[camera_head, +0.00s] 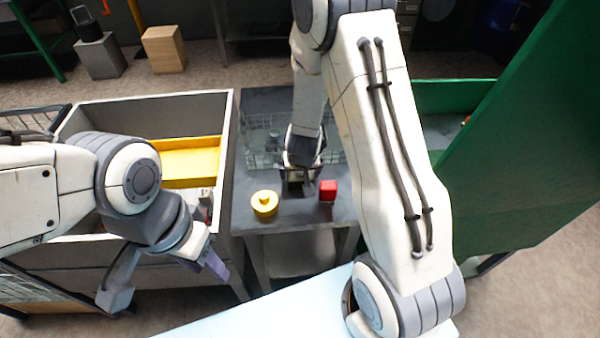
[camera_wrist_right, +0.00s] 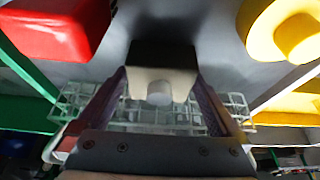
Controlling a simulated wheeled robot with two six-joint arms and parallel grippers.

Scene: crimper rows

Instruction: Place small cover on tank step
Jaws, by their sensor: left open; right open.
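My right gripper (camera_head: 301,178) is low over the grey table, largely hidden by its own wrist in the head view. In the right wrist view its two purple fingers stand apart. A pale block with a small round knob (camera_wrist_right: 160,80) and a dark part behind it shows between them; I cannot tell if they touch it. It may be the small cover. A round yellow piece with a knob (camera_head: 264,203) and a red block (camera_head: 328,190) sit on the table on either side of this gripper. My left gripper (camera_head: 165,280) is open and empty at the lower left. I cannot identify the tank step.
A wire basket (camera_head: 258,140) stands at the back of the grey table (camera_head: 285,222). A large grey bin (camera_head: 228,125) with a yellow tray (camera_head: 190,160) inside is at the left. A green panel (camera_head: 530,140) rises at the right. The table's front edge is clear.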

